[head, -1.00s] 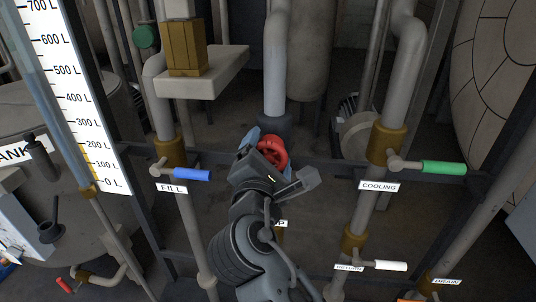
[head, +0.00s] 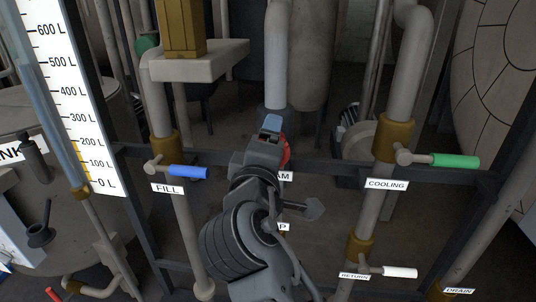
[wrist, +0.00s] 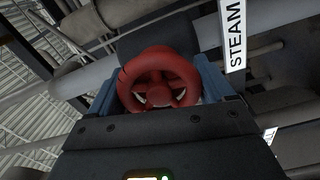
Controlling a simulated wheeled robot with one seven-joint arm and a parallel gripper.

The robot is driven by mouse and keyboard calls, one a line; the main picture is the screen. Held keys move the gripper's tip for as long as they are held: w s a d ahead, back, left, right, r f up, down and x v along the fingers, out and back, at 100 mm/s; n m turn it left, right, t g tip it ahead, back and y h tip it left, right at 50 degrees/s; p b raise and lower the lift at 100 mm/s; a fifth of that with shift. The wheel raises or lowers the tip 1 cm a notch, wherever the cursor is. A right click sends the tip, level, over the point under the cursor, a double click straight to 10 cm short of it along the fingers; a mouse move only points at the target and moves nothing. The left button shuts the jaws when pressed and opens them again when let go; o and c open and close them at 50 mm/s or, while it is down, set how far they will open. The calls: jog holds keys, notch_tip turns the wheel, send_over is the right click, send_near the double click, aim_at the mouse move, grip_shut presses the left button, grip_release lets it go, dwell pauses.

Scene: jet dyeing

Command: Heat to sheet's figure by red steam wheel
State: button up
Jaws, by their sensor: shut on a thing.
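The red steam wheel (head: 286,152) sits on the middle pipe in the head view, mostly hidden behind my gripper (head: 271,124). In the wrist view the red wheel (wrist: 158,58) faces the camera. The blue fingers of my gripper (wrist: 156,88) stand on either side of its rim, shut on it. The STEAM label (wrist: 235,35) is upright beside the wheel in the wrist view. In the head view only the end of the STEAM label (head: 285,176) shows. No sheet with a figure can be made out.
The blue FILL handle (head: 188,172) is to the left and the green COOLING handle (head: 455,160) to the right. The white RETURN handle (head: 400,272) is lower right. A litre scale (head: 75,110) stands at far left. A dark rail (head: 330,168) crosses behind my arm.

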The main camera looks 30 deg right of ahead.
jog(key=m+b, duration=0.1)
jog(key=m, duration=0.1)
jog(key=m+b, duration=0.2)
jog(key=shift+f+m, duration=0.2)
jog(key=shift+m, duration=0.1)
jog(key=shift+d+r+m+b, duration=0.1)
jog(key=shift+m+b, duration=0.95)
jog(key=shift+m, duration=0.55)
jog(key=shift+r, duration=0.1)
jog(key=o, duration=0.9)
jog(key=shift+s, duration=0.15)
jog(key=v, duration=0.7)
jog(key=shift+s+a, duration=0.25)
